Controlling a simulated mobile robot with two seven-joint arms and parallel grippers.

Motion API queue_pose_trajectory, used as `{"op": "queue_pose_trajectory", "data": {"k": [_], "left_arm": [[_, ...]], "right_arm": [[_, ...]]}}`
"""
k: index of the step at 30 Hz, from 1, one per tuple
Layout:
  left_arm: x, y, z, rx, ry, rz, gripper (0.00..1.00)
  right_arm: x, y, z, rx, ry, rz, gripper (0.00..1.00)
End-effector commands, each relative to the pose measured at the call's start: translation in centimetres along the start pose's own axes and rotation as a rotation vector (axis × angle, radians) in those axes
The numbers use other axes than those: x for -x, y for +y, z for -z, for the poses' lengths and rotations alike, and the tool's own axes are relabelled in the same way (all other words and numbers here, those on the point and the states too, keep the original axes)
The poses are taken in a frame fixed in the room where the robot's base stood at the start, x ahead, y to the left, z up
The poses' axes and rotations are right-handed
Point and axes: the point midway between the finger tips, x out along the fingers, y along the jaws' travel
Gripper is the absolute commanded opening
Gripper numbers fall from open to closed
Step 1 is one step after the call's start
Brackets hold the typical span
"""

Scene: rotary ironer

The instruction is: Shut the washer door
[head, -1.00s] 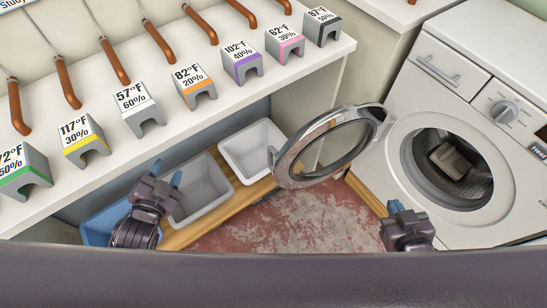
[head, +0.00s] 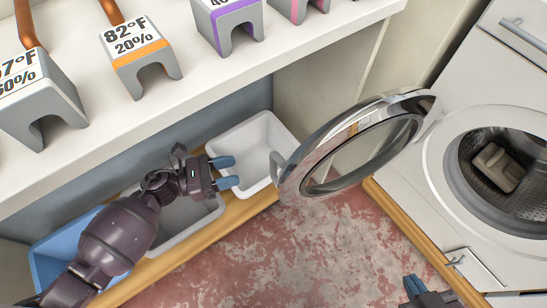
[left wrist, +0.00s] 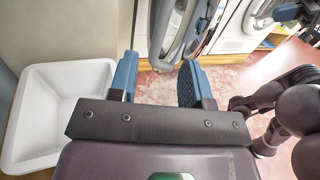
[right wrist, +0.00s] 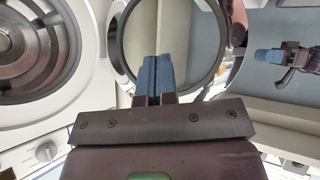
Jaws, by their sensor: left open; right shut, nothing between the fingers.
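A crumpled beige-grey item (head: 497,167) lies inside the drum. My left gripper (head: 228,172) is open and empty, its fingers pointing toward the door's free edge from the left, apart from it. In the left wrist view the door rim (left wrist: 165,30) shows just beyond the open fingers. My right gripper (head: 414,287) is low in the head view, in front of the washer. In the right wrist view its fingers (right wrist: 157,80) are shut, with the door ring beyond them.
A white bin (head: 262,122), a grey bin (head: 190,222) and a blue bin (head: 48,250) stand under the shelf on a wooden strip. The white shelf (head: 190,98) with labelled blocks overhangs them. The reddish floor (head: 270,245) is clear.

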Motion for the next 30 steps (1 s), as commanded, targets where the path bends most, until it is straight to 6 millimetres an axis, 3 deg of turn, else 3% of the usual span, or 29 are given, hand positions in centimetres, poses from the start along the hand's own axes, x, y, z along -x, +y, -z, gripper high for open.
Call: {"op": "queue_pose_trajectory", "data": {"k": [1, 8, 21, 30], "left_arm": [[-0.1, 0.0, 0.8, -0.022, 0.011, 0.019, 0.44], [-1.6, 0.1, 0.8, -0.066, 0.017, 0.045, 0.44], [-8.6, -0.2, 0.9, -0.061, 0.017, 0.042, 0.44], [-10.9, -0.3, 1.0, -0.061, 0.018, 0.041, 0.44]], "right_arm": [[-0.1, -0.1, -0.4, 0.001, -0.008, 0.003, 0.0], [-0.2, -0.1, -0.2, 0.002, -0.002, 0.002, 0.0], [-0.2, -0.1, -0.5, -0.007, 0.01, 0.001, 0.0], [-0.2, -0.1, -0.5, -0.011, 0.015, 0.0, 0.0]]}}
